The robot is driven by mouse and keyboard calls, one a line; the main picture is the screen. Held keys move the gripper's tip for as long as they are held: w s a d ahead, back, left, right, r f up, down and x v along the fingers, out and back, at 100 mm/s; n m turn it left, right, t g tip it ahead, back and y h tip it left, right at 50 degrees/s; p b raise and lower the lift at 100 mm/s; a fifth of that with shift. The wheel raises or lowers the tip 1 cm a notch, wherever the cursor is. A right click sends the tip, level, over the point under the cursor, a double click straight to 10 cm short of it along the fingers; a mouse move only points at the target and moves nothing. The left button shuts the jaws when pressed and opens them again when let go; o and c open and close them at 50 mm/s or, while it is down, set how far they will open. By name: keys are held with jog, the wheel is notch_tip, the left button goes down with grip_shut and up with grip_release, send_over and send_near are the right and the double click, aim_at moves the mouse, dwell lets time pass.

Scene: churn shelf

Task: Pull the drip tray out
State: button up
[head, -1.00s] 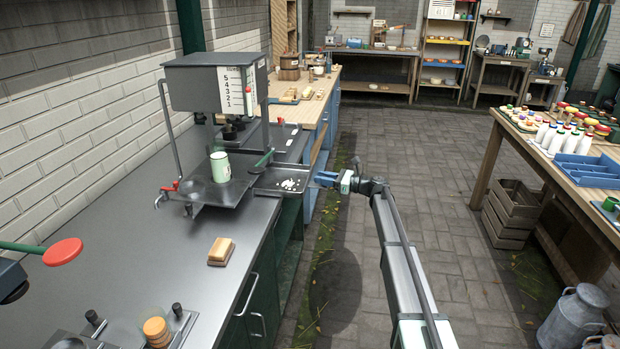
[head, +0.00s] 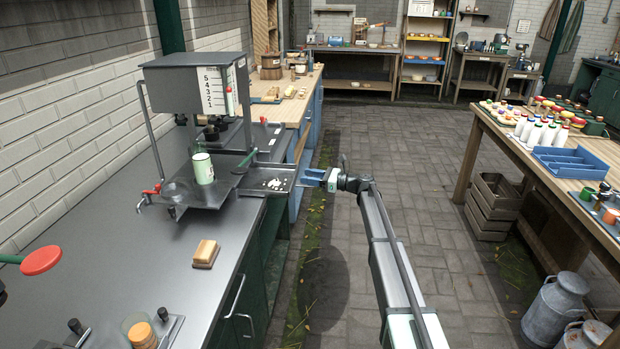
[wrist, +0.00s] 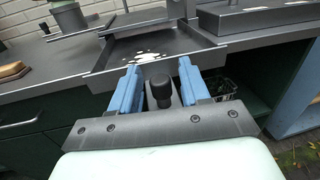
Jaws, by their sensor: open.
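The drip tray (head: 276,176) is a shallow dark metal tray with white spills in it. It juts out past the counter's front edge, beside the machine's platform. In the wrist view the tray (wrist: 188,42) lies straight ahead, its front wall facing me. A dark knob handle (wrist: 161,88) points from its front toward me and sits between my blue fingers. My gripper (head: 311,177) is open, with one finger on each side of the handle; it also shows in the wrist view (wrist: 160,84). I cannot tell whether either finger touches the handle or the tray wall.
The machine (head: 196,88) stands behind the tray, with a pale green mug (head: 202,168) on its platform. A butter-coloured block (head: 205,253) lies on the counter. The paved floor before the counter is free.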

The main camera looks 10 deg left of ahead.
jog(key=s+d, duration=0.2)
jog(key=d, duration=1.1)
jog(key=shift+d, duration=0.25)
jog(key=s+d+f+n+g+h, duration=0.1)
jog(key=s+d+f+n+h, duration=0.4)
jog(key=s+f, duration=0.45)
jog(key=s+d+f+n+g+h, duration=0.15)
jog(key=s+f+n+h, duration=0.25)
jog(key=s+f+n, duration=0.5)
jog(key=s+d+f+n+h, duration=0.4)
jog(key=s+f, duration=0.4)
jog(key=f, duration=0.4)
jog(key=s+d+f+g+h, duration=0.1)
jog(key=s+f, duration=0.5)
jog(key=s, duration=0.9)
jog(key=s+d+f+n+g+h, duration=0.1)
jog(key=s+f, duration=0.5)
jog(key=s, duration=1)
jog(key=s+d+f+g+h, duration=0.2)
jog(key=s+f+g, duration=0.3)
jog(key=s, duration=1.1)
jog(key=shift+s+d+f+h, duration=0.2)
jog(key=shift+d+f+h, duration=0.2)
jog(key=shift+d+f, duration=0.45)
